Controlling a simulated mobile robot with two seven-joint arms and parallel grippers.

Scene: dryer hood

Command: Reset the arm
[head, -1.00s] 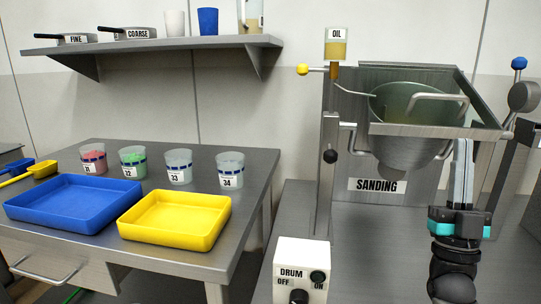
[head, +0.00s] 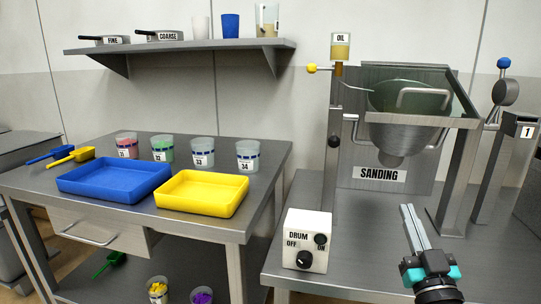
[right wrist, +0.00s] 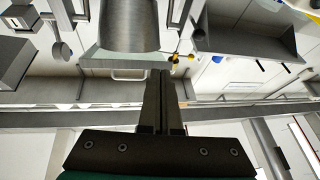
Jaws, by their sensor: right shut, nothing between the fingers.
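My right gripper (head: 411,222) is at the lower right of the head view, in front of the sanding machine and above its bench. Its two fingers lie together, shut and empty, pointing up and away. In the right wrist view the shut fingers (right wrist: 162,95) point toward the machine, whose metal drum (right wrist: 130,25) shows upside down beyond them. They touch nothing that I can see. My left gripper is in neither view.
The sanding machine's drum (head: 403,138) hangs in its frame at the right. The drum switch box (head: 307,240) stands left of my right gripper. A blue tray (head: 85,190) and a yellow tray (head: 190,207) are on the left table.

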